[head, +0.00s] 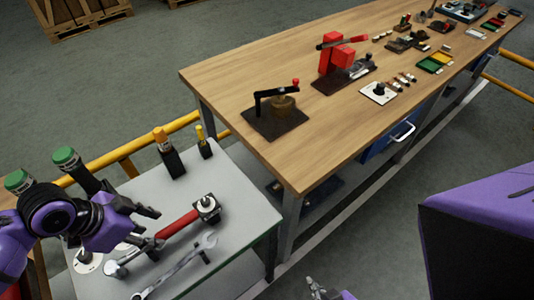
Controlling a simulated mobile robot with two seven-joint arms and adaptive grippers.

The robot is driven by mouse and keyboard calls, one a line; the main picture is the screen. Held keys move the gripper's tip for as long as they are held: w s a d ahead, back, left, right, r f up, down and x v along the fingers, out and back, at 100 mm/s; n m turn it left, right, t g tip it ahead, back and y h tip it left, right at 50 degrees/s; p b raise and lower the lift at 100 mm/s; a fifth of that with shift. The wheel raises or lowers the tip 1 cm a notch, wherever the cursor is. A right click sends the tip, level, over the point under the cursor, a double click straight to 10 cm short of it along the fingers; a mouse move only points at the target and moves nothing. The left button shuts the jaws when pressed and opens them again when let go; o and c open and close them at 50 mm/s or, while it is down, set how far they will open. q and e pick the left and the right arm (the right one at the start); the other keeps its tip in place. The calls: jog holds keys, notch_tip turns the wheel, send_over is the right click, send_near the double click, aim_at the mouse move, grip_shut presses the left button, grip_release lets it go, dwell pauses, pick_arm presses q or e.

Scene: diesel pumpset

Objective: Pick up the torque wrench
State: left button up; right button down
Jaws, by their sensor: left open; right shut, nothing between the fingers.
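A tool with a red grip (178,223), which looks like the torque wrench, lies diagonally on the grey side table (235,180). Its silver shaft runs down-left to a rounded end, and a dark square block with a silver top (207,208) is at its upper-right end. I cannot tell if that block is part of it. My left gripper (153,228) is open and empty, just up-left of the tool, and appears above the table. It partly hides the table's left side. My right gripper (318,288) is shut and empty at the bottom edge, off the table.
A silver spanner (175,267) lies below the red-gripped tool. Yellow rails (105,160) run behind the side table.

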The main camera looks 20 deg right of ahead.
aim_at(162, 232)
pick_arm(q)
jog(key=x, duration=0.4)
jog(key=shift+w+d+f, duration=0.15)
jog(key=shift+d+f, duration=0.1)
jog(key=shift+d, duration=0.1)
grip_shut()
jog(key=shift+r, duration=0.1)
